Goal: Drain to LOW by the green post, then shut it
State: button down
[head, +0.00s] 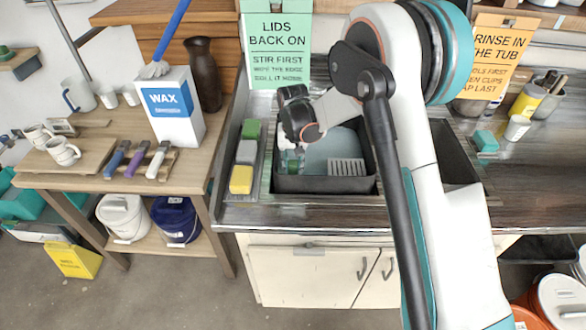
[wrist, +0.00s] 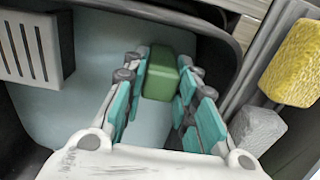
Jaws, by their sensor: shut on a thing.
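A dark tub (head: 325,185) stands in the metal sink with pale blue liquid (head: 328,152) in it; the liquid also shows in the wrist view (wrist: 100,85). My gripper (head: 290,160) reaches down into the tub's left side. In the wrist view my gripper (wrist: 160,95) has its teal pads on both sides of a green block-shaped piece, the green post (wrist: 160,78), and is shut on it. The post's lower end is hidden. A grey slotted piece (head: 346,167) is at the tub's right. I cannot make out a LOW mark.
A rack left of the tub holds a green sponge (head: 251,129), a grey sponge (head: 246,151) and a yellow sponge (head: 240,180). A wooden table (head: 105,165) with mugs and a WAX box (head: 175,110) stands left. A teal block (head: 486,141) lies on the right counter.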

jog(key=shift+r, duration=0.2)
jog(key=c, duration=1.3)
grip_release()
notch_tip(320, 180, up, 12)
